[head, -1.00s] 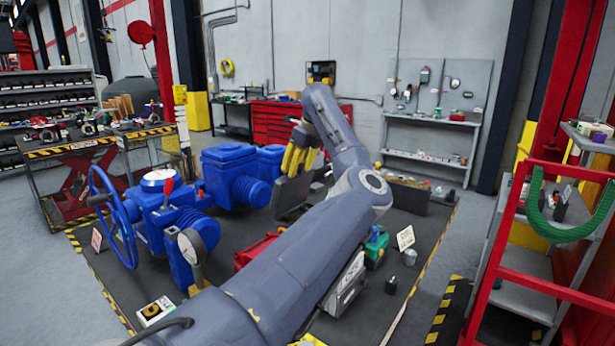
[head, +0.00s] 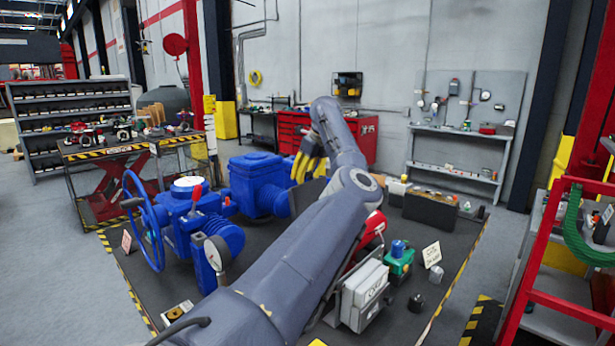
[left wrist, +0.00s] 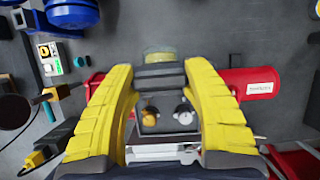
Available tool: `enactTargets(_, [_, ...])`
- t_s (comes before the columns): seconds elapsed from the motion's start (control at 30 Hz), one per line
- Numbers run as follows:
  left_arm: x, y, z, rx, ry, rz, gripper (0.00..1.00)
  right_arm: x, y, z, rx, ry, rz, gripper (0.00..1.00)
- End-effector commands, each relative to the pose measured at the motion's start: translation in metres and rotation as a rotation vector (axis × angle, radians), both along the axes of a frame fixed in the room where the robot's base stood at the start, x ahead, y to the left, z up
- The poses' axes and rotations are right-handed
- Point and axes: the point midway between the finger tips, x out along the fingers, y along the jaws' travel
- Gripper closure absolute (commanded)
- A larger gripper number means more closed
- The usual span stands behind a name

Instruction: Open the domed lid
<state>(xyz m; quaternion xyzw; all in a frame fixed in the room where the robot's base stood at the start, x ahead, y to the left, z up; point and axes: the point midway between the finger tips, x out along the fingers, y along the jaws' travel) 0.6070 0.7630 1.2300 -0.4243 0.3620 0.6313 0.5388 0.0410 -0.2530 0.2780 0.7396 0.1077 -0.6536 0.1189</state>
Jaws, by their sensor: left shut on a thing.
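My left gripper (head: 306,160), with yellow fingers, is beyond the blue valve actuator (head: 190,215) in the head view. In the left wrist view its fingers (left wrist: 158,74) stand on either side of a dark block (left wrist: 160,84) and are shut on it. A pale yellowish, see-through domed lid (left wrist: 159,55) shows just past the block, between the fingertips. An orange knob (left wrist: 150,116) and a small round gauge (left wrist: 184,115) sit on the near side of the block. My arm hides most of this spot in the head view. My right gripper is not in view.
A red cylinder (left wrist: 250,83) lies right beside the fingers. A green and blue device (head: 399,260) and a small white sign (head: 432,255) stand right of my arm. A blue handwheel (head: 143,220) sticks out at left.

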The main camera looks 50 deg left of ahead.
Motion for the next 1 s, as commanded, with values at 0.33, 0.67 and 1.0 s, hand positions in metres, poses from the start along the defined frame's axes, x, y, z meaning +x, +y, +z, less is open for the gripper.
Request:
enactTargets(0.33, [-0.002, 0.002, 0.002, 0.007, 0.003, 0.001, 0.47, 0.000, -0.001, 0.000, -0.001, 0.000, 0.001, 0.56])
enactTargets(0.67, [-0.001, 0.001, 0.001, 0.003, 0.000, 0.000, 0.24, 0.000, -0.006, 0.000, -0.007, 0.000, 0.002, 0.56])
enactTargets(1.0, [0.001, -0.006, 0.018, 0.002, -0.002, -0.001, 0.24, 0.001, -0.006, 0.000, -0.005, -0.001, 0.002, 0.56])
